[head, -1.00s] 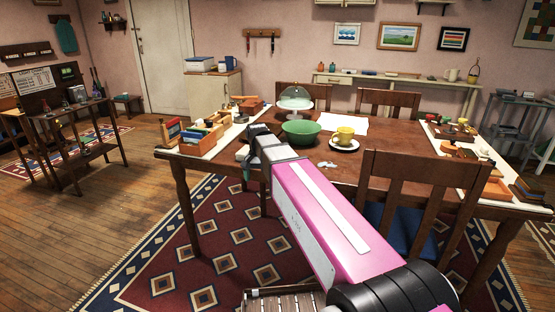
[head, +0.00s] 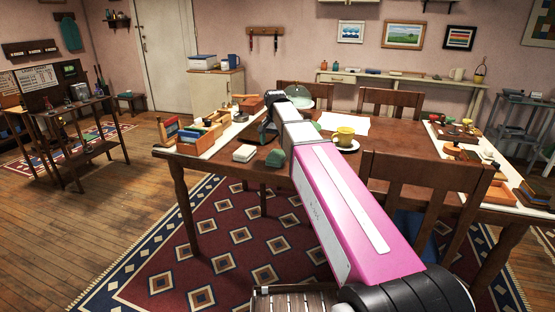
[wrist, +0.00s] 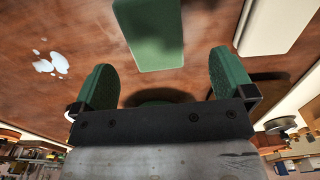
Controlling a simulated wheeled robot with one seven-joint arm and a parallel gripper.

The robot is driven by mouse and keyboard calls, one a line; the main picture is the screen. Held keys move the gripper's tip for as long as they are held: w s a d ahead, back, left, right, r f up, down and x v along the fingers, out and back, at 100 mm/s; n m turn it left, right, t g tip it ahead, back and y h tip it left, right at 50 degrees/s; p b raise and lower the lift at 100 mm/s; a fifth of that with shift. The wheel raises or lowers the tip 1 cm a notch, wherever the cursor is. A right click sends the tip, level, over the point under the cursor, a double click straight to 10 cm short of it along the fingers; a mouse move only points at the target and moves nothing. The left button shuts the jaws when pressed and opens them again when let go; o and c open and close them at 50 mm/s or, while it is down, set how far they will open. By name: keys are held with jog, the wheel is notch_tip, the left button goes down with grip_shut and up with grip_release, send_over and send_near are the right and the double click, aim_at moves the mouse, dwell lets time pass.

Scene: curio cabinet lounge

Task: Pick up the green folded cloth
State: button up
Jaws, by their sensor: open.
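The green folded cloth (head: 276,157) lies on the dining table (head: 222,165) near its front edge, just left of my arm in the head view. In the wrist view the cloth (wrist: 150,32) shows at the top, beyond my fingertips and roughly in line with the gap between them, cut off by the picture edge. My gripper (wrist: 163,60) has two green fingers spread wide, with nothing between them. In the head view my gripper (head: 267,130) is over the table, farther back than the cloth, partly hidden by my arm. It is apart from the cloth.
A cream block (head: 244,153) lies close left of the cloth, also in the wrist view (wrist: 282,20). A wooden tray of boxes (head: 200,135) stands farther left. A white spill (wrist: 50,62) marks the table.

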aim_at(277, 154)
jog(key=shift+s+d+f, duration=0.1)
jog(key=shift+d+f, duration=0.05)
jog(key=shift+f, duration=1.6)
jog(key=shift+s+d+f, duration=0.1)
jog(key=shift+d+f, duration=0.05)
jog(key=shift+f, duration=1.6)
jog(key=c, duration=1.1)
jog(key=shift+o, duration=0.2)
jog(key=shift+w+r, duration=0.1)
jog(key=shift+r, duration=0.1)
jog(key=shift+r, duration=0.5)
jog(key=r, duration=0.2)
jog(key=s+r, duration=0.1)
jog(key=shift+a+r, duration=0.2)
jog(key=shift+a, duration=0.15)
jog(key=s+a+r, duration=0.6)
jog(key=s+a, duration=0.1)
jog(key=a, duration=0.1)
jog(key=shift+r, duration=0.15)
